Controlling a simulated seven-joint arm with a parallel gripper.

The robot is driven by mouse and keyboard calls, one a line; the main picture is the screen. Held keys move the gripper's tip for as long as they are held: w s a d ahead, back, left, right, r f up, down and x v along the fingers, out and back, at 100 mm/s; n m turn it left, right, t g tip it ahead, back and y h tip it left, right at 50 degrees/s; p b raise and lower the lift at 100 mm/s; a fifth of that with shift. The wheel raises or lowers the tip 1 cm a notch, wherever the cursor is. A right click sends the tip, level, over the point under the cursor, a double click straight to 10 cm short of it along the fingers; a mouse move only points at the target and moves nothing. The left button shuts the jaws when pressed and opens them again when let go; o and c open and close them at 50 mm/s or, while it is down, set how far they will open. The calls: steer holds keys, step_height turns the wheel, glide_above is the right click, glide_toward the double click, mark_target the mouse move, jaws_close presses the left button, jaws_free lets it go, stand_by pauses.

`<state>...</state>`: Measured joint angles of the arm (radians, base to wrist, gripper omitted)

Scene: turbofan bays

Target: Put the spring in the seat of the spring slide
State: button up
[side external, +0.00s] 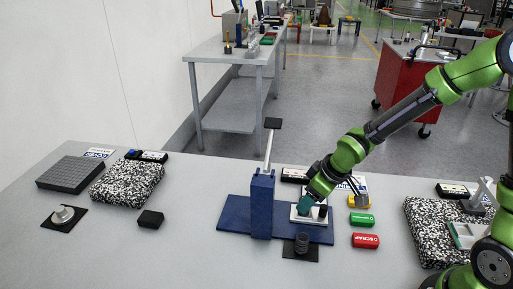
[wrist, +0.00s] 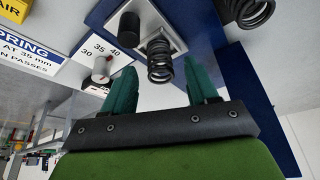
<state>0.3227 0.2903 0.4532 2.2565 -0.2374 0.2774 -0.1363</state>
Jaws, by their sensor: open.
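A dark coil spring (wrist: 160,68) stands at the white slide plate (wrist: 150,9) in the wrist view. My gripper (side external: 308,206) is low over the slide in the side view. The spring's lower end and the seat are partly hidden, so how deep it sits cannot be told.
Another dark spring (side external: 301,242) stands on a black mat (side external: 292,253) in front of the blue base (side external: 235,213). A blue column (side external: 262,205) with a lever rises left of my gripper. Green (side external: 361,220) and red (side external: 365,241) blocks lie to the right.

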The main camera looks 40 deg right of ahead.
steer(key=s+d+r+m+t, duration=0.2)
steer(key=s+r+m, duration=0.5)
steer(key=s+r, duration=0.7)
step_height(320, 180, up, 5)
steer(key=shift+s+f+m+t+y, duration=0.1)
steer(key=shift+s+m+t+y, duration=0.2)
steer(key=shift+s+m+t, duration=0.1)
